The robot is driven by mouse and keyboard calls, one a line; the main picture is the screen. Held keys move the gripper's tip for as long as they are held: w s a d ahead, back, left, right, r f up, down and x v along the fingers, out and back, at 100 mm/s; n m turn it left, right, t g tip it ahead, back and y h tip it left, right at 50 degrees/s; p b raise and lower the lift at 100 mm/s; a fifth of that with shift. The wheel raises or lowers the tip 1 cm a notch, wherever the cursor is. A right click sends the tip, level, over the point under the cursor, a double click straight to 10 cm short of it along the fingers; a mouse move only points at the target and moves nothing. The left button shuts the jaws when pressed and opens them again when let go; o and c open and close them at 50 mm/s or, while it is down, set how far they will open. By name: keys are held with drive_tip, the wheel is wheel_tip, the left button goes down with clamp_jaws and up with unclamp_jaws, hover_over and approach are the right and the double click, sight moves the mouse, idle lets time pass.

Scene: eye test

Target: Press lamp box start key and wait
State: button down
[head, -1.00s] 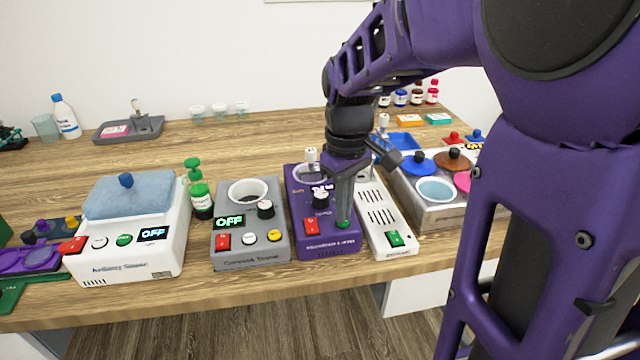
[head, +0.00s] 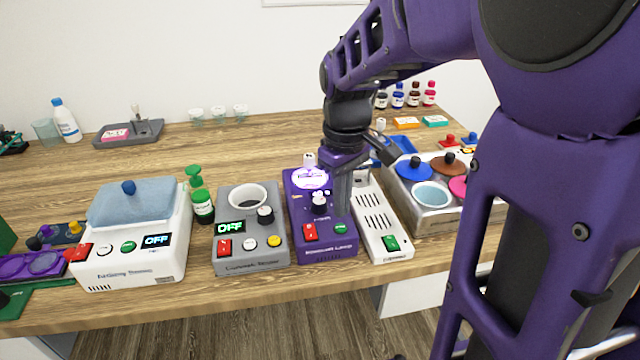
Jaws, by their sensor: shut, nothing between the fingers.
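The purple lamp box (head: 325,249) stands near the table's front edge. Its round window (head: 312,178) on top glows bright white-violet. A red rocker switch (head: 310,232) and a green key (head: 341,229) sit on its front panel, with a dark, pale-topped knob (head: 319,200) above. My gripper (head: 343,213) is shut and empty, pointing down over the right side of the box, just behind the green key in the picture. The key is uncovered. The gripper hides part of the panel, including where a display would show.
A grey device (head: 251,258) reading OFF stands left of the lamp box, and a white device (head: 128,272) reading OFF farther left. A white slotted box (head: 374,205) is close on the right, then a metal bath (head: 450,218) with coloured lids.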

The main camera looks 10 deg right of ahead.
wheel_tip(320, 180, up, 5)
drive_tip(key=p, duration=0.3)
drive_tip(key=shift+f+p, duration=0.1)
drive_tip(key=shift+p, duration=0.25)
